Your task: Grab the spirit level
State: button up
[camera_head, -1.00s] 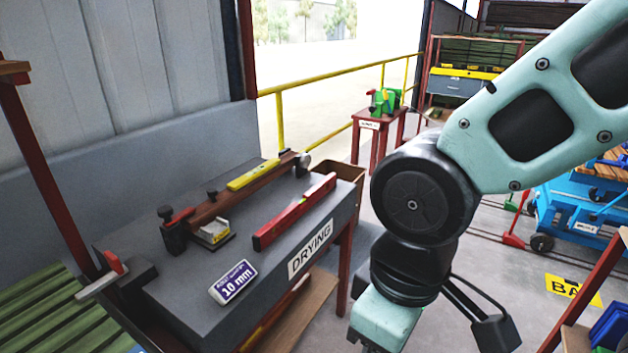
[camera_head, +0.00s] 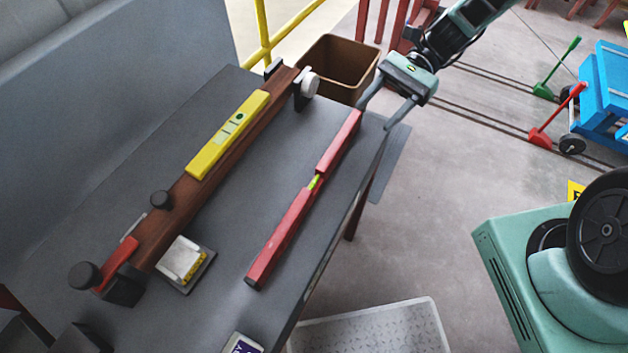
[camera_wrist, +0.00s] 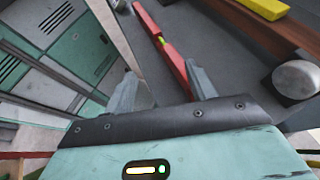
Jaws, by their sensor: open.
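A long red spirit level (camera_head: 285,228) with a green vial at its middle lies on the grey table. It also shows in the wrist view (camera_wrist: 175,62). A shorter yellow level (camera_head: 228,133) rests on a brown wooden beam to its left. My gripper (camera_head: 377,115) is open at the red level's far end, by the table edge. In the wrist view my gripper (camera_wrist: 162,85) has the red bar nearer its right finger, which partly covers the bar's near end. I cannot tell whether they touch. The jaws hold nothing.
The wooden beam (camera_head: 178,207) carries dark knobs, a red handle and a pale round knob. A small block on a plate (camera_head: 183,262) sits beside it. A brown bin (camera_head: 338,65) stands past the table's far end.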

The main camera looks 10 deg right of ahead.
jog(key=p, duration=0.3)
send_near(315, 177)
jog(key=s+a, duration=0.1)
jog(key=s+a+f, duration=0.1)
jog(key=a, duration=0.1)
jog(key=shift+f+m+y, duration=0.2)
jog(key=shift+m+y, duration=0.2)
jog(key=shift+f+p+x, duration=0.15)
jog(key=shift+p+x, duration=0.15)
jog(key=shift+x, duration=0.75)
jog(key=shift+f+p+x, duration=0.15)
jog(key=shift+p+x, duration=0.1)
jog(key=shift+x, duration=0.85)
jog(key=shift+d, duration=0.15)
grip_shut()
